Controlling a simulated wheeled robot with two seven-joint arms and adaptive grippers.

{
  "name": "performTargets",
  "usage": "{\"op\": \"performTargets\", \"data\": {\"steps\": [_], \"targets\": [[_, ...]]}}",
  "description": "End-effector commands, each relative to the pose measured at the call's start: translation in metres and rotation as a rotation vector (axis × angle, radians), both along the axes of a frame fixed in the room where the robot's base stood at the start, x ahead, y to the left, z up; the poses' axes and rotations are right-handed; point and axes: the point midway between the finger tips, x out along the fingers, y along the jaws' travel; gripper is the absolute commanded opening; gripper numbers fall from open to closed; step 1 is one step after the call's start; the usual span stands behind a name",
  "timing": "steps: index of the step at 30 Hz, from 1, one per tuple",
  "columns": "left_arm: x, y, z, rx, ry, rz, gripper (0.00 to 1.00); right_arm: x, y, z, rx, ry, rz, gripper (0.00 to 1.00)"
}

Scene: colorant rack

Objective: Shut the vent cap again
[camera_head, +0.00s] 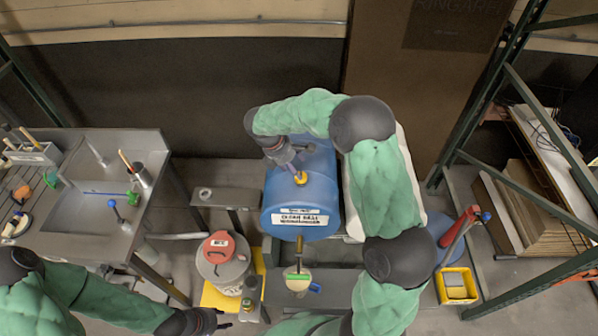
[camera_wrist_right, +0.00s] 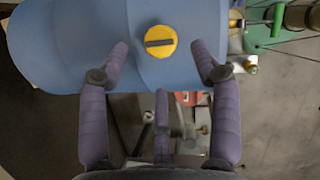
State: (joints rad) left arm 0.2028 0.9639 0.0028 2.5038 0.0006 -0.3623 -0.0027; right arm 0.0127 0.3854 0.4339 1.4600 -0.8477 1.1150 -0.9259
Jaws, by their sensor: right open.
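The yellow vent cap (camera_head: 300,178) sits on top of the blue drum (camera_head: 318,187), which lies on its side. In the right wrist view the cap (camera_wrist_right: 161,41) is round, with a dark bar lying crosswise over it. My right gripper (camera_wrist_right: 161,53) is open, one finger on each side of the cap with gaps between; I cannot tell its height above the cap. In the head view the right gripper (camera_head: 289,163) is just behind the cap. My left gripper (camera_head: 222,318) is low in the picture, near the grey can; its finger opening is unclear.
A grey can with a red lid (camera_head: 219,246) stands at the drum's front left. A tap (camera_head: 299,246) hangs from the drum's front. A sink bench (camera_head: 95,190) is at left. A yellow bin (camera_head: 457,286) and green rack post (camera_head: 478,95) are at right.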

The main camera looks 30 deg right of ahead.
Motion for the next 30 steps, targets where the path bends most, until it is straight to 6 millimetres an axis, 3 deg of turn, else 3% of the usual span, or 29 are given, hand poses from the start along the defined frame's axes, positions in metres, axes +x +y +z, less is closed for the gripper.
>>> {"op": "performTargets", "data": {"steps": [10,23,28,30], "targets": [[0.0,0.0,0.008,0.0,-0.001,0.0,0.4,-0.003,-0.019,-0.045,0.0,0.001,0.0,0.64],[0.001,0.0,0.008,0.0,-0.001,0.0,0.4,-0.003,-0.022,-0.053,0.002,-0.002,-0.001,0.64],[0.001,0.0,0.008,0.0,-0.001,0.0,0.4,-0.003,-0.022,-0.053,0.001,-0.001,-0.001,0.16],[0.001,0.0,0.008,0.0,-0.001,0.0,0.4,-0.004,-0.022,-0.053,0.0,-0.001,-0.002,0.1]]}}
